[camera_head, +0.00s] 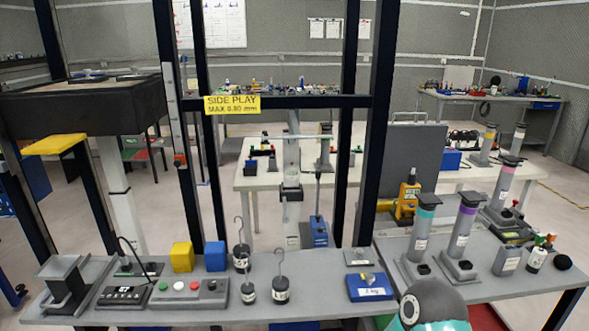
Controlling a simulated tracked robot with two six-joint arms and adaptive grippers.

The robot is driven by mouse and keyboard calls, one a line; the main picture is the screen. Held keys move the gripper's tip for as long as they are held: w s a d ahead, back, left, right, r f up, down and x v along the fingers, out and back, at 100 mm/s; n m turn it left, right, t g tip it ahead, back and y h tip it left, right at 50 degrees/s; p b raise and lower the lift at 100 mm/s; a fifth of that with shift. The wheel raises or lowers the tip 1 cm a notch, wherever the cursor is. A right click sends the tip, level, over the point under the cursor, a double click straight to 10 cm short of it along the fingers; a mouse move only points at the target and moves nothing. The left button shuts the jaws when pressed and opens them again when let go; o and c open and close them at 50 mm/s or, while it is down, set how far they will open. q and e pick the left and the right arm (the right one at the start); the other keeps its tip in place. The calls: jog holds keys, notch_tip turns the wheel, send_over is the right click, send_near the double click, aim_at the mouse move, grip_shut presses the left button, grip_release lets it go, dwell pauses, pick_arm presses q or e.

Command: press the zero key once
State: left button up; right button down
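A small black console (124,295) with a pale display and a few small keys lies flat on the grey bench at the lower left. Its key labels are too small to read, so I cannot tell which key is the zero key. A grey box with red, white and green buttons (188,287) stands just right of it. Neither of my grippers is in view. A rounded grey and teal part at the bottom right looks like a joint of my arm, and no fingers show there.
The grey bench (225,312) holds a yellow block (182,257), a blue block (215,256), hooked black weights (279,290) and a blue device (370,287). A thin black cable curves behind the console. Dark frame posts (207,150) rise behind the bench. Sleeved cylinders (462,228) stand at right.

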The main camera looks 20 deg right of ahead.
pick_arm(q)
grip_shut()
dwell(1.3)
